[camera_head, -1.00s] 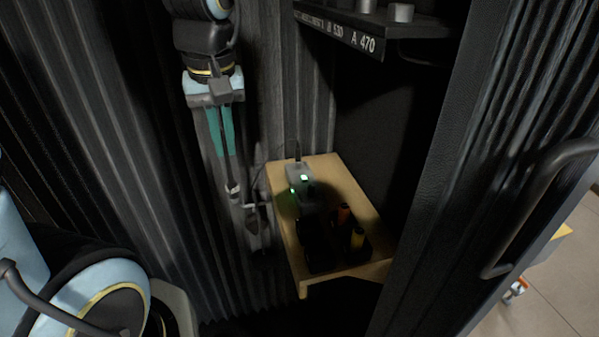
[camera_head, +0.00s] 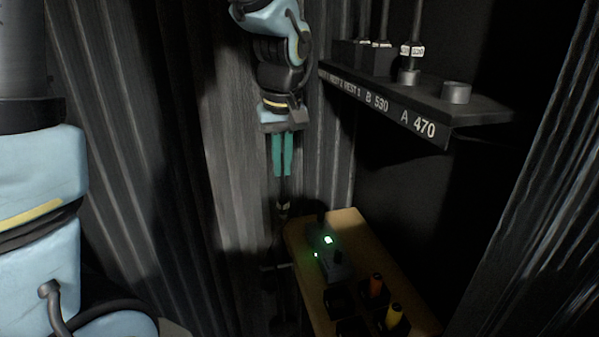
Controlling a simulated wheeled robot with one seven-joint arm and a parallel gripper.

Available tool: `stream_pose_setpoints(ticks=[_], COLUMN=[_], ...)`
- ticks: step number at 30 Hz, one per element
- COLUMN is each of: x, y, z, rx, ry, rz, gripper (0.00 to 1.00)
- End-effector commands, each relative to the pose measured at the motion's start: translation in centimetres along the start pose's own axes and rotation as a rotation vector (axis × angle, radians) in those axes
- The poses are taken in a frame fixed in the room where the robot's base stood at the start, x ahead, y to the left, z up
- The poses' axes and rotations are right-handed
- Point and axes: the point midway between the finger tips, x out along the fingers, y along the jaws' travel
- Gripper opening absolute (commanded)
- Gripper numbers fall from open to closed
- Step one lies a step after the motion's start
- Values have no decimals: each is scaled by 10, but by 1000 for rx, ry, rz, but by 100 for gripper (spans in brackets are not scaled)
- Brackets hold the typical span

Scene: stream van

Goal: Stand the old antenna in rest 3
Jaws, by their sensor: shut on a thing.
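My gripper (camera_head: 282,170) hangs at centre-left, its teal fingers pointing down and shut on a thin dark rod. The rod, which looks like the old antenna (camera_head: 283,196), hangs roughly upright below the fingers with a small pale fitting near its lower end. It is in the air, left of and lower than the dark shelf (camera_head: 480,113). The shelf's front edge reads REST 2, REST 1, B 530 and A 470. A rest 3 label cannot be made out; the shelf's left end is small and dark.
Tagged antennas (camera_head: 413,42) stand on the shelf, beside an empty round socket (camera_head: 456,92). Below is a wooden bench (camera_head: 300,245) with a green-lit device (camera_head: 332,262) and orange and yellow-handled tools (camera_head: 394,316). Dark ribbed walls close in at left and right.

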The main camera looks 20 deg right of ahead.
Motion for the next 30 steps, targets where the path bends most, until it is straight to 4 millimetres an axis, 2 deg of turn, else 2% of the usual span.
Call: stream_pose_setpoints(ticks=[3, 8, 12, 19, 24, 30], x=[0, 4, 25, 44, 69, 76], y=[21, 44, 44, 44, 44, 47], z=[-21, -44, -40, -37, -34, -36], rx=[1, 2, 2, 1, 2, 1], ry=[-2, -2, -4, -3, -3, 0], rz=[-1, 0, -3, -2, -2, 0], gripper=[0, 0, 0, 0, 0, 0])
